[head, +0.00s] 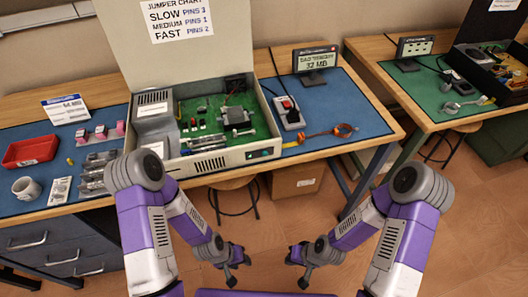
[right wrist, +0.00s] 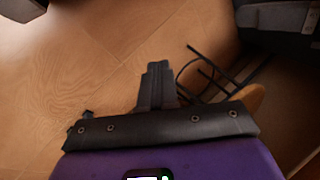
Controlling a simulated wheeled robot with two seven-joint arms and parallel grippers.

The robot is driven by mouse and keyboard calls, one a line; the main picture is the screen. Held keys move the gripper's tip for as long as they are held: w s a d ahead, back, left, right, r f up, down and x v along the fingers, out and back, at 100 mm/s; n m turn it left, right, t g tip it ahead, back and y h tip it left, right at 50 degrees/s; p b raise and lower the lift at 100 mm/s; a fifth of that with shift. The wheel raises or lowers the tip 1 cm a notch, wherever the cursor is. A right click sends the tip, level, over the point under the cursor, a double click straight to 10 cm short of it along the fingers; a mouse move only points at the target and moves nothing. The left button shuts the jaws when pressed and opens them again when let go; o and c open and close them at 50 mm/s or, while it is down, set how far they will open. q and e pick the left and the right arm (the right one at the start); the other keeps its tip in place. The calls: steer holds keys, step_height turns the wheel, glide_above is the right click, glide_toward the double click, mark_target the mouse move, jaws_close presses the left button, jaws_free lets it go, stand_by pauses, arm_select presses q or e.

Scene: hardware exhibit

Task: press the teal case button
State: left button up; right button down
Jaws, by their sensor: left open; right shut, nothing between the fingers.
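The beige computer case (head: 222,161) stands open on the blue mat of the left workbench, with its green board showing. The small teal button (head: 265,153) is on a dark panel at the right of the case's front face. My left gripper (head: 238,271) is open and empty, low in front of the bench and well apart from the button. My right gripper (head: 297,272) is also low in front of the bench, apart from the case. In the right wrist view its fingers (right wrist: 157,75) are shut with nothing between them, over the wooden floor.
A red rocker switch box (head: 290,113) and a small display (head: 316,60) stand right of the case. A red tray (head: 30,151) and a mug (head: 26,188) are at the left. A stool (head: 233,183) and a cardboard box (head: 296,181) are under the bench. A second bench (head: 440,125) stands right.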

mark_target(265, 154)
steer(key=w+a+r+n+t+y+p, duration=0.1)
steer(key=w+r+n+t+p, duration=0.1)
steer(key=r, duration=0.7)
steer(key=w+a+r+n+t+y+p, duration=0.2)
steer(key=w+r+n+p, duration=0.1)
steer(key=r, duration=0.7)
steer(key=w+a+r+n+t+y+p, duration=0.2)
steer(key=w+r+n, duration=0.3)
steer(key=r, duration=0.4)
steer(key=shift+w+r+p, duration=0.25)
steer(key=shift+p, duration=0.4)
steer(key=shift+w+a, duration=0.1)
steer(key=shift+w+a+b, duration=0.2)
steer(key=shift+w+a, duration=0.25)
steer(key=shift+w, duration=0.9)
steer(key=shift+w+a+b, duration=0.25)
steer(key=shift+w+a, duration=0.2)
steer(key=shift+w, duration=0.95)
steer(key=shift+w+a+b, duration=0.2)
steer(key=shift+w+a, duration=0.25)
steer(key=shift+w, duration=0.9)
steer(key=shift+w, duration=0.1)
steer(key=shift+w+a, duration=0.1)
steer(key=shift+w, duration=0.2)
